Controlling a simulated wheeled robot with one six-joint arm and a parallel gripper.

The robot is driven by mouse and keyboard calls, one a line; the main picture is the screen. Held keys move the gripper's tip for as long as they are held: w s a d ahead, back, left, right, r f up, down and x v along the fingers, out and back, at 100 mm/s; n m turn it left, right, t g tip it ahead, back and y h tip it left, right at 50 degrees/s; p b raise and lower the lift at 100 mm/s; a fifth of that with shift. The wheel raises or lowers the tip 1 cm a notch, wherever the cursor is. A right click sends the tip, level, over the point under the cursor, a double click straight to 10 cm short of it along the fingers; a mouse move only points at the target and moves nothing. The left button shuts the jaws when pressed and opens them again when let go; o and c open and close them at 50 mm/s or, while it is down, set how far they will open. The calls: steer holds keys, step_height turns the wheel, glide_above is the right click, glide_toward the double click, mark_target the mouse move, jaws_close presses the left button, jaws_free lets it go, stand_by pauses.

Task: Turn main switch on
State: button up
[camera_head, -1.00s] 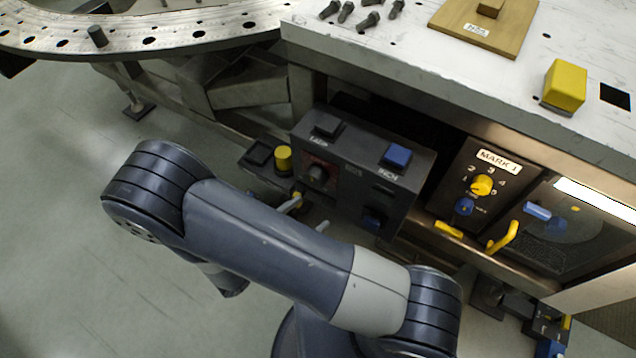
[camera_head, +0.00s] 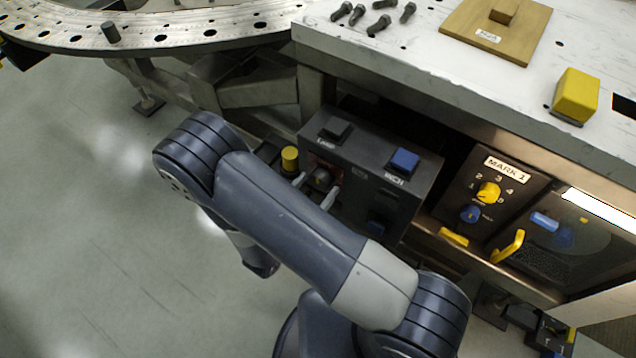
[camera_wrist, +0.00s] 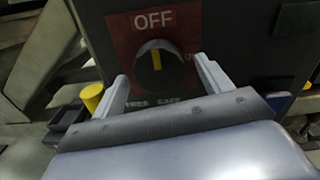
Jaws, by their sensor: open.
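The main switch is a round black knob (camera_wrist: 156,62) with a yellow pointer line, on a red plate (camera_wrist: 182,22) marked OFF above it. The yellow line points up toward OFF. The lower lettering on the plate is partly hidden by my gripper. My gripper (camera_wrist: 163,84) is open, with one finger on each side of the knob and nothing held. I cannot tell whether the fingers touch the knob. In the head view the knob (camera_head: 321,178) shows between the fingers of my gripper (camera_head: 317,190), on the front of a dark control box (camera_head: 413,210).
The box top has a black button (camera_head: 335,130) and a blue button (camera_head: 404,160). A yellow cylinder (camera_head: 290,158) stands left of it. The MARK 1 panel (camera_head: 507,170) is to the right, under the white workbench (camera_head: 450,105). Open floor (camera_head: 80,220) lies left.

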steer(key=shift+w+d, duration=0.45)
steer(key=shift+w, duration=0.1)
steer(key=c, duration=1)
